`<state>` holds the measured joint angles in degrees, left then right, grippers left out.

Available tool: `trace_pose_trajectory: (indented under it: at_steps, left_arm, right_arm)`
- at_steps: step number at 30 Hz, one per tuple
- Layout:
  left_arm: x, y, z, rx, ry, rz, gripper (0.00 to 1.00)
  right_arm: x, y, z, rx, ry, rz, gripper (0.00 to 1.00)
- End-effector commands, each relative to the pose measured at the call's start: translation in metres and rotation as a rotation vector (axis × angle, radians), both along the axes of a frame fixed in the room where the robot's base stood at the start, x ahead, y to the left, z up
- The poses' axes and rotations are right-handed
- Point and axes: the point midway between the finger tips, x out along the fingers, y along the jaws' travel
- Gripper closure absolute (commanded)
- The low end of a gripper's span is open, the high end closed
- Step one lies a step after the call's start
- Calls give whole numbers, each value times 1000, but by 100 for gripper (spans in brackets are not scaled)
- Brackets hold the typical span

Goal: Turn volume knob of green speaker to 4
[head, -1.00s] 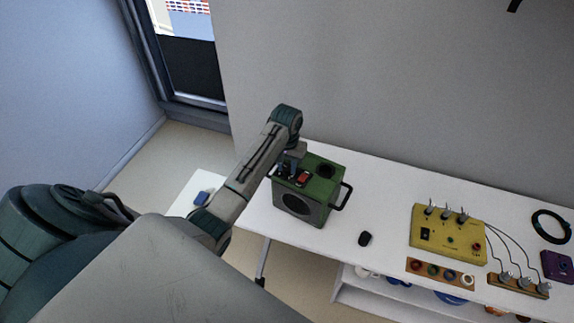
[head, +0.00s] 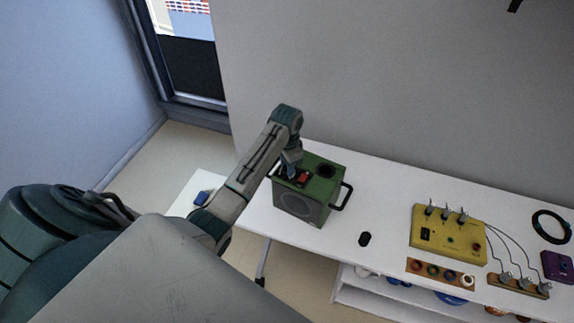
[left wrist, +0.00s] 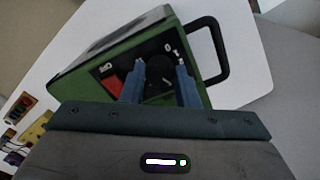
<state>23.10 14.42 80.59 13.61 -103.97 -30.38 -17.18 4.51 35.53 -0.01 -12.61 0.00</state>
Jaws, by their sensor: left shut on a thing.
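The green speaker (head: 312,193) stands on the white table with a round dark grille on its front and a black handle at its side. In the left wrist view its top panel shows a red switch (left wrist: 111,83) and a round black volume knob (left wrist: 160,75) with a white mark. My left gripper (head: 289,172) is over the speaker's top. In the left wrist view its two blue fingers (left wrist: 159,82) are on either side of the knob and shut on it. The knob's setting is too small to read. My right gripper is not in view.
On the white table (head: 375,195), a small black object (head: 365,239) lies right of the speaker. Further right are a yellow box (head: 447,234) with cables, a strip of coloured rings (head: 440,273) and a purple box (head: 558,266). A wall runs behind.

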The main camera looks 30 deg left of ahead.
Motion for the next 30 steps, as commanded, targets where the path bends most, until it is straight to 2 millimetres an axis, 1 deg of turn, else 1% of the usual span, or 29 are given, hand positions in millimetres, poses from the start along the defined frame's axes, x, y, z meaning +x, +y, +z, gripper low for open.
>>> trace_pose_trajectory:
  at_steps: [7, 17, 18, 20, 21, 30]
  left_arm:
    - [1, -1, 0, -1, -3, -30, 95]
    - [1, -1, 0, -2, -2, -30, 95]
    - [1, -1, 0, -2, -2, -30, 64]
    - [0, -1, 0, -2, -1, -30, 52]
    - [0, -1, 0, -2, -1, -30, 50]
    - [2, 0, 3, 0, -1, -29, 50]
  right_arm:
    - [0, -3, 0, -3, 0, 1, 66]
    - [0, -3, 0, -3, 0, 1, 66]
    - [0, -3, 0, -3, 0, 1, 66]
    - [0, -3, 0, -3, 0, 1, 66]
    - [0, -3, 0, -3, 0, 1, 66]
    - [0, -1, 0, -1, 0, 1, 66]
